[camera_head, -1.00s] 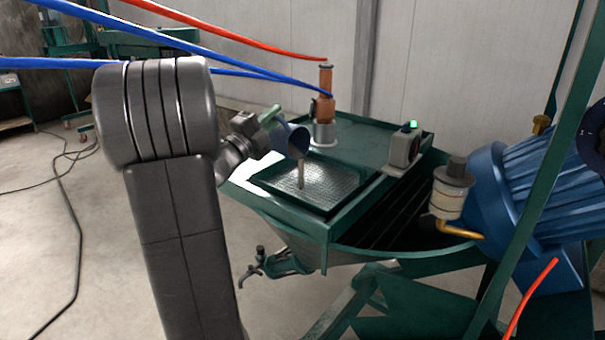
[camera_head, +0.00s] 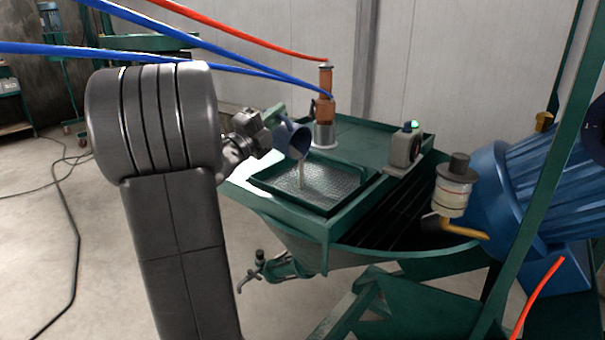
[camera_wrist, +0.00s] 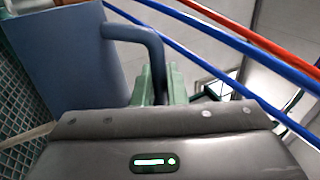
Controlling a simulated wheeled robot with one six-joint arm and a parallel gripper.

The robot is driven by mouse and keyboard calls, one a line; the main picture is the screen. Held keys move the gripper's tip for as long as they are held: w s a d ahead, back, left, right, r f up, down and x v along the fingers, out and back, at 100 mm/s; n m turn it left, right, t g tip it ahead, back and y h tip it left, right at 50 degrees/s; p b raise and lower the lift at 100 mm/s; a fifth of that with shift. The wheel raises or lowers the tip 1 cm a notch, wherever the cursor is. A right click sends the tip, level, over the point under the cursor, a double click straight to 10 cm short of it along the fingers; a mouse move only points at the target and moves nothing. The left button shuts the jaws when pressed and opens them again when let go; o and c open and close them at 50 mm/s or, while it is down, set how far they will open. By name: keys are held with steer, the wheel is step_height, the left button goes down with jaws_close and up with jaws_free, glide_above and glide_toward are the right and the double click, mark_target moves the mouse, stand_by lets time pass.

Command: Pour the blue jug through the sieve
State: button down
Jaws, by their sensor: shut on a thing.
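The blue jug (camera_head: 292,139) is tilted over the sieve, and a greyish stream (camera_head: 301,174) runs from its mouth. The sieve (camera_head: 308,187) is a square mesh set in the green top of the machine, and the stream lands on it. My gripper (camera_head: 279,122) is shut on the jug's handle, to the left of and above the mesh. In the wrist view the jug (camera_wrist: 70,58) fills the upper left, with its handle (camera_wrist: 152,45) between the green fingers (camera_wrist: 165,88). Mesh shows at the left edge there. The jug's inside is mostly hidden.
An orange and silver cylinder (camera_head: 326,105) with hoses stands behind the sieve. A grey switch box (camera_head: 405,146) with a green light stands to the right. A slatted hopper opening (camera_head: 400,215) and a blue motor (camera_head: 540,190) lie further right. Blue and red hoses cross above my arm.

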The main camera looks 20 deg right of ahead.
steer(key=shift+s+d+r+m+g+b, duration=0.1)
steer(key=shift+s+d+m+g+b, duration=0.2)
steer(key=shift+m+b, duration=0.3)
steer(key=shift+s+d+r+m+g+b, duration=0.1)
steer(key=shift+s+m+g+b, duration=0.1)
steer(key=shift+s+m+b, duration=0.35)
